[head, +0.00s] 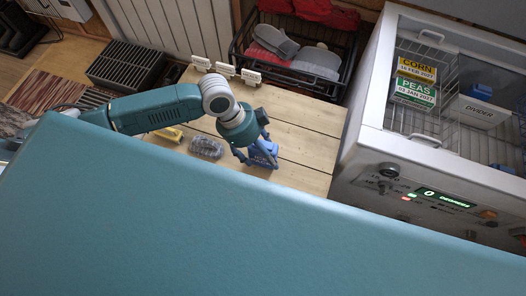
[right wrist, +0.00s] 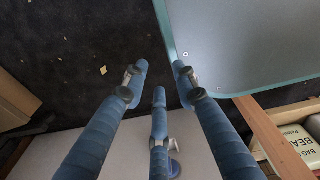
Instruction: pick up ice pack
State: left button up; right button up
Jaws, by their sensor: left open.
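The ice pack (head: 263,155) is a small blue block, which I take to be the task's object, on the wooden table in the head view. My left gripper (head: 258,156) is open right at the ice pack, with its fingers beside and partly in front of it. I cannot tell whether they touch it. My right gripper (right wrist: 160,76) shows in the right wrist view with its blue fingers apart and nothing between them.
The wooden table (head: 305,140) also bears a clear ribbed pack (head: 206,147), a yellow item (head: 170,134) and small white label cards (head: 224,69). A white freezer (head: 350,135) with PEAS (head: 413,93) and CORN (head: 416,70) boxes stands right. A black wire basket (head: 240,50) stands behind.

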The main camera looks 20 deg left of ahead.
pick_arm(q)
jog(key=c, duration=1.6)
jog(key=shift+r, duration=0.1)
jog(key=shift+w+r, duration=0.1)
jog(key=shift+r, duration=0.35)
notch_tip(320, 180, up, 19)
jog(key=shift+r+p, duration=0.1)
jog(key=shift+p, duration=0.3)
pick_arm(e)
jog(key=shift+s+r, duration=0.35)
jog(key=shift+s, duration=0.25)
